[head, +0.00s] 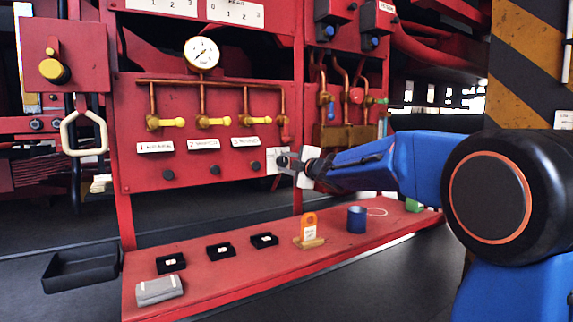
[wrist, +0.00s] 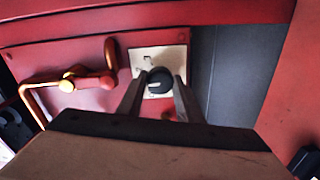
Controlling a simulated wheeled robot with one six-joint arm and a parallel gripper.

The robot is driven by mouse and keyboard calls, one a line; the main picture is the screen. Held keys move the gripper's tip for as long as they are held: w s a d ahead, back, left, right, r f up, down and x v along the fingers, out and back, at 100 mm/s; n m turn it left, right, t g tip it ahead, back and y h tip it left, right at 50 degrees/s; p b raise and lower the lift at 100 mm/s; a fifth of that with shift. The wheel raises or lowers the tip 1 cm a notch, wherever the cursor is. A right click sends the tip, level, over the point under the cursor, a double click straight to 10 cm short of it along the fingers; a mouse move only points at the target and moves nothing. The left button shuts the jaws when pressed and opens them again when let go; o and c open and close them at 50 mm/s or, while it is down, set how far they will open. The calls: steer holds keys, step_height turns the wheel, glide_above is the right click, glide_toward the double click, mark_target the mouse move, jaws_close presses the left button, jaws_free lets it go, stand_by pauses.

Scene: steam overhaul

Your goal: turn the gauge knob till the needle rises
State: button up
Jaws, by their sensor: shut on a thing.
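The black gauge knob (wrist: 159,77) sits on a pale plate (wrist: 145,61) on the red panel, with a light mark across its face. My gripper (wrist: 159,89) has one finger on each side of the knob and is shut on it. In the head view my gripper (head: 293,163) reaches the panel's right edge and partly hides the knob and its plate (head: 273,158). The round white gauge (head: 202,53) stands above the panel on a copper pipe. Its thin dark needle shows, but its exact reading is too small to tell.
Three yellow valve handles (head: 213,122) with labels sit left of my gripper. The red shelf (head: 222,276) below bears small black trays (head: 221,251), an orange tag on a stand (head: 309,228), a blue cup (head: 356,219) and a grey case (head: 159,290).

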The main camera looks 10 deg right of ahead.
steer(key=shift+f+n, duration=0.1)
steer(key=shift+n, duration=1.5)
steer(key=o, duration=1)
steer(key=shift+o, duration=0.2)
steer(key=shift+s, duration=0.1)
steer(key=v, duration=1.7)
steer(key=shift+s, duration=0.2)
